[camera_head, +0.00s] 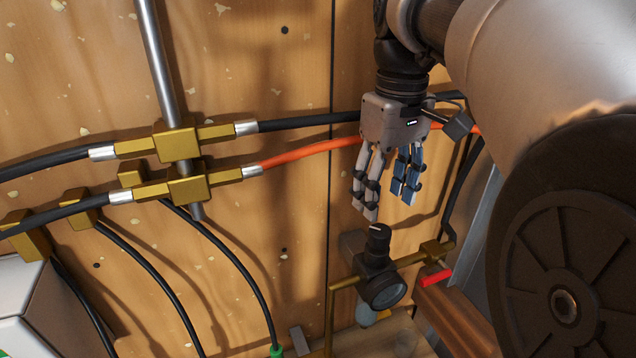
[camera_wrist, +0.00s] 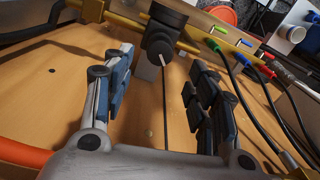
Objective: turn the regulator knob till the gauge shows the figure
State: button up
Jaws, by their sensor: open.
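The regulator knob (camera_head: 379,238) is a small black cylinder on top of the dark regulator body (camera_head: 374,262). The round gauge (camera_head: 385,290) sits on the regulator's front; its figure is too small to read. My gripper (camera_head: 388,208) points down just above the knob, its two fingers spread with nothing between them. In the wrist view the knob (camera_wrist: 160,44) shows beyond and between the fingertips (camera_wrist: 158,68), with a pale line on it. The fingers look apart from it. The gauge face is not seen in the wrist view.
A brass pipe (camera_head: 332,310) and a red valve handle (camera_head: 436,277) flank the regulator. An orange hose (camera_head: 310,150) and a black hose (camera_head: 305,122) run behind my gripper along the wooden wall (camera_head: 285,200). Brass fittings (camera_head: 176,146) are at left.

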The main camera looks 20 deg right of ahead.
aim_at(380, 229)
notch_tip(380, 229, down, 7)
jog(key=shift+f, duration=0.2)
jog(key=shift+c, duration=0.4)
jog(key=c, duration=1)
jog(key=shift+m, duration=0.9)
jog(key=o, duration=1.1)
